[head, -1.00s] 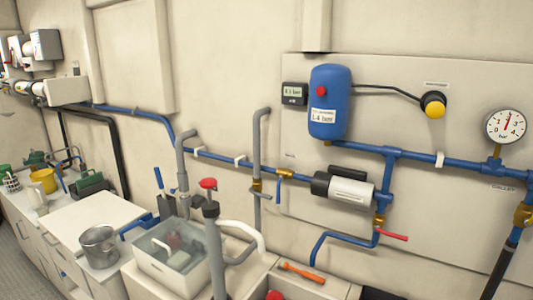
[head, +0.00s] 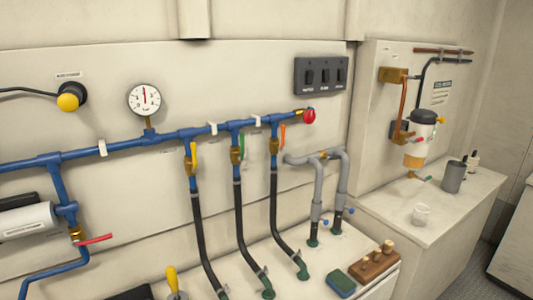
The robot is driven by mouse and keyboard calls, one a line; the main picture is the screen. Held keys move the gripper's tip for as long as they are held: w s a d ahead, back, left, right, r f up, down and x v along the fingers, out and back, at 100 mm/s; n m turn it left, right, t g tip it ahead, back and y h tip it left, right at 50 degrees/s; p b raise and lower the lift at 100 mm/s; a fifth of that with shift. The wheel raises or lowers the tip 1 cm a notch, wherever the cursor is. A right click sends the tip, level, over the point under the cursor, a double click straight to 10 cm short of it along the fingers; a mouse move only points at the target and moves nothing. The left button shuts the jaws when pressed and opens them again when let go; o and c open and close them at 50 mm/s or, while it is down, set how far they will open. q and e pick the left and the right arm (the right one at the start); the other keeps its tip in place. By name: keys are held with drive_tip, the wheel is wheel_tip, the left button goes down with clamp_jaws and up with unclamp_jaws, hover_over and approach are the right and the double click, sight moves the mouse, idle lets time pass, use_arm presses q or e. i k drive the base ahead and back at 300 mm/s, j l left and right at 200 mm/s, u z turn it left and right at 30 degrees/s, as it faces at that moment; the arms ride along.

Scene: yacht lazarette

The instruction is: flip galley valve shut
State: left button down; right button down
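Three brass valves sit on black hoses dropping from the blue wall pipe (head: 175,139). The leftmost valve (head: 189,165) has a yellow lever (head: 193,152) standing roughly in line with its hose. A small label beside this branch reads GALLEY in the earlier frame; now it is too small to read. The middle valve (head: 236,155) has a green lever (head: 245,145). The right valve (head: 273,146) has an orange lever (head: 282,135). Both of these also stand roughly upright. Neither of my grippers is in view.
A pressure gauge (head: 145,99) and a red knob (head: 309,116) are on the pipe. A switch panel (head: 321,75) hangs above. Grey pipes (head: 340,185) stand to the right. A wooden block (head: 374,266) and a green sponge-like block (head: 341,285) lie below.

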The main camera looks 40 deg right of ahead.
sight(194, 170)
drive_tip(key=z, duration=0.85)
drive_tip(key=i+l, duration=0.05)
